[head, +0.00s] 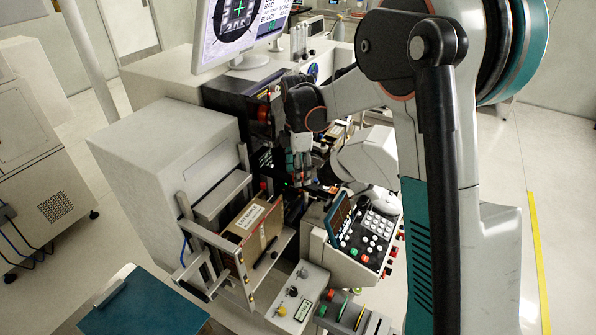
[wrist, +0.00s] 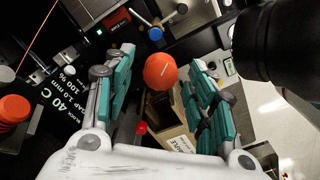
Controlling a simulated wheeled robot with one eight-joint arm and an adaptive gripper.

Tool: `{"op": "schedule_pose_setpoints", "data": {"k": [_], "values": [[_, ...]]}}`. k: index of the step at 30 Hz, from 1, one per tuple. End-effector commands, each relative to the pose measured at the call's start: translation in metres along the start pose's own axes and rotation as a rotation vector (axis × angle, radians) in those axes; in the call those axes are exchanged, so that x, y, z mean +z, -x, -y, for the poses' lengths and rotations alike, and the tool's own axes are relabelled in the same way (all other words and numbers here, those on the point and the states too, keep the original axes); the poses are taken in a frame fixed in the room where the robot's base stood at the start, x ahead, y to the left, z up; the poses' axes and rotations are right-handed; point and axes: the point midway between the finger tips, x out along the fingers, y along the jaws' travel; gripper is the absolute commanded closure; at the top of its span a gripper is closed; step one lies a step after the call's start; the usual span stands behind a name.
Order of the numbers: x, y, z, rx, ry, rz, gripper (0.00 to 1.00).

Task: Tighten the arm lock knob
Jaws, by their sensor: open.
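A round orange-red knob (wrist: 160,71) with a white line on its face shows in the wrist view, between my fingertips in the picture. I take it for the arm lock knob, though no label on it is readable. My gripper (wrist: 161,60) is open and empty, with one teal-padded finger on either side of the knob in the picture. I see no contact, and the depth gap is unclear. In the head view my gripper (head: 300,166) points down at the bonding machine, and my arm hides much of the work area.
A blue-capped knob (wrist: 155,33), a small red ball (wrist: 141,128) and stacked red knobs (wrist: 12,109) are close by. A dark cylinder (wrist: 290,45) fills the upper right of the wrist view. A keypad console (head: 368,235) and a cardboard box (head: 252,222) stand near the gripper.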

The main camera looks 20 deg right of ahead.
Motion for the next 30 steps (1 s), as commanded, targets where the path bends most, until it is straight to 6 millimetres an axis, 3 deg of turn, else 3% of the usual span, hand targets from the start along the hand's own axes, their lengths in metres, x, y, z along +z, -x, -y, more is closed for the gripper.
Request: {"op": "schedule_pose_setpoints", "data": {"k": [6,8,12,13,23,30], "values": [[0.0,-0.0002,0.0,0.0,0.0,0.0,0.49],[0.0,-0.0002,0.0,0.0,0.0,0.0,0.6],[0.0,-0.0001,-0.0001,0.0,0.0,0.0,0.92],[0.0,-0.0001,-0.0001,0.0,0.0,0.0,0.94],[0.0,-0.0001,-0.0002,0.0,-0.026,0.0,0.94],[-0.0001,-0.0003,-0.0004,0.0,-0.146,0.0,0.94]]}}
